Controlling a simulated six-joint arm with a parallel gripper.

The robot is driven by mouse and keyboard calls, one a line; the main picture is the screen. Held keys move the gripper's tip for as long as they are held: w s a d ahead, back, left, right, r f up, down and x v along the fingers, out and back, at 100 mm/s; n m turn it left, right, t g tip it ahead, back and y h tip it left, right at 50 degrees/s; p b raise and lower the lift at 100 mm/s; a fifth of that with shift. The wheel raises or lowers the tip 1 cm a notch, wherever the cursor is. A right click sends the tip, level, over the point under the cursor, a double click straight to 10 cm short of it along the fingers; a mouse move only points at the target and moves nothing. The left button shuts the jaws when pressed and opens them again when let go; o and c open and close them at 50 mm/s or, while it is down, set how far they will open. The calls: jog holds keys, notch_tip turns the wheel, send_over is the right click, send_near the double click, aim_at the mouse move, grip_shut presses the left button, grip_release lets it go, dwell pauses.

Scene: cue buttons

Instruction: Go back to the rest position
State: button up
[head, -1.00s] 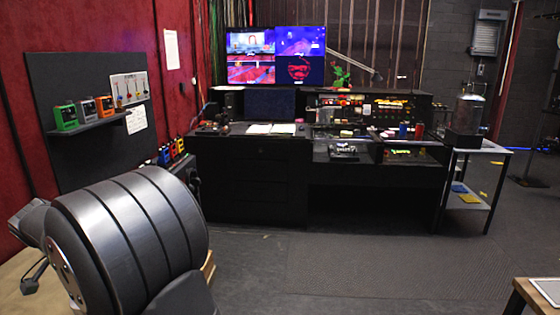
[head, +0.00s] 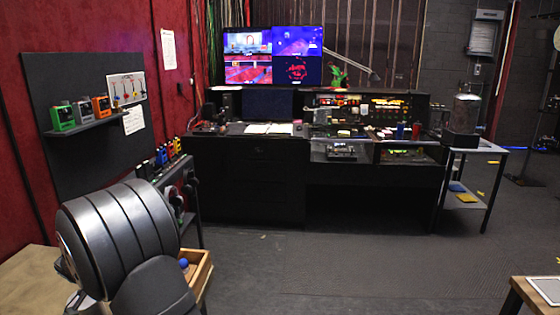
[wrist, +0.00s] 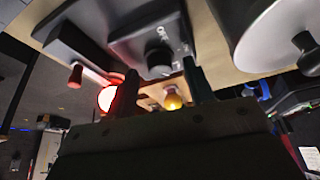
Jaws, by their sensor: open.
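My gripper (wrist: 160,80) shows in the wrist view, with two dark fingers apart and nothing held between them. Beyond the gap is a yellow-orange knob (wrist: 172,101). A glowing red-and-white round button (wrist: 106,97) is beside the left finger. A grey box with a black dial (wrist: 158,58) is above the fingers in the picture. I cannot tell the distances to these. My gripper is out of sight in the head view, where only part of my arm shows at lower left.
A wooden box with a blue ball (head: 184,263) sits beside my arm. A panel with levers (head: 176,195) stands behind it. A shelf (head: 85,129) holds several small coloured boxes. A black console desk (head: 245,175) is at the back. The floor (head: 350,260) in the middle is clear.

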jog(key=shift+d+f+n+y, duration=0.2)
jog(key=shift+n+y, duration=0.1)
jog(key=shift+n, duration=0.4)
jog(key=n+y, duration=0.1)
jog(key=n, duration=0.2)
jog(key=shift+w, duration=0.1)
jog(key=shift+w+d+n+g+y, duration=0.1)
jog(key=shift+n+g+y, duration=0.3)
jog(key=shift+n, duration=0.9)
jog(key=shift+d+n+g+y, duration=0.1)
jog(key=shift+n+y, duration=0.5)
jog(key=shift+n, duration=0.7)
jog(key=shift+w+d+n+g+y, duration=0.1)
jog(key=shift+n+g+y, duration=0.45)
jog(key=shift+n, duration=1.35)
jog(key=shift+w+n+g+y, duration=0.15)
jog(key=shift+n+g, duration=0.25)
jog(key=shift+n, duration=0.7)
jog(key=shift+n+g+y, duration=0.1)
jog(key=shift+n+g, duration=0.25)
jog(key=shift+n, duration=0.75)
jog(key=shift+s+m+t+h, duration=0.2)
jog(key=shift+m+t, duration=0.3)
jog(key=shift+m, duration=0.9)
jog(key=shift+s+m+t+h, duration=0.15)
jog(key=shift+m+t, duration=0.35)
jog(key=shift+m, duration=0.9)
jog(key=shift+w, duration=0.1)
